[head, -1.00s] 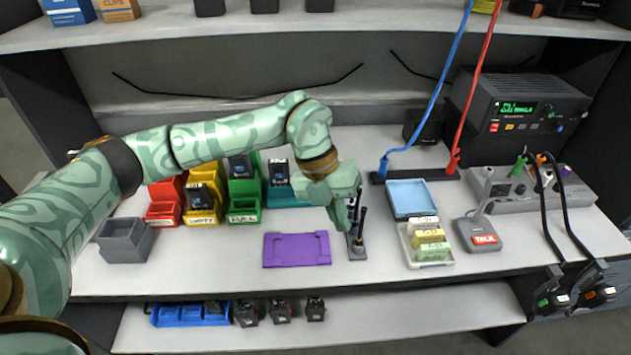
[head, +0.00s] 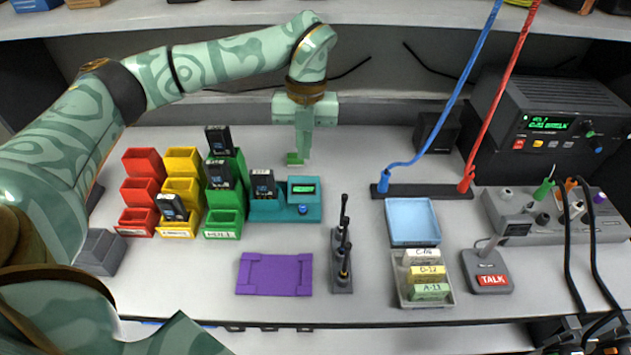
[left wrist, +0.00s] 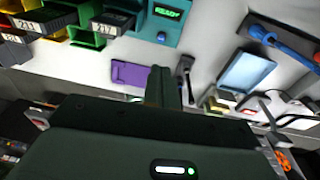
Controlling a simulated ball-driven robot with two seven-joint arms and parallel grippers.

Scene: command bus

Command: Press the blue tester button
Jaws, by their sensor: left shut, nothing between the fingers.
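The blue tester button (head: 303,210) is a small round knob on the front of the teal tester (head: 290,201), below its green-lit display. In the left wrist view the tester (left wrist: 166,22) shows at the top, its display lit with green text, and the blue button (left wrist: 161,37) is beneath it. A black battery (head: 263,184) stands in the tester's left slot. My left gripper (head: 296,160) is shut and empty, pointing down behind and above the tester, apart from the button. Its closed fingers (left wrist: 158,85) show in the left wrist view. My right gripper is not in view.
Red, yellow and green bins (head: 183,192), some with batteries, stand left of the tester. In front are a purple mat (head: 274,274) and a black tool stand (head: 341,262). A blue tray (head: 412,222) and a talk unit (head: 487,271) lie to the right.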

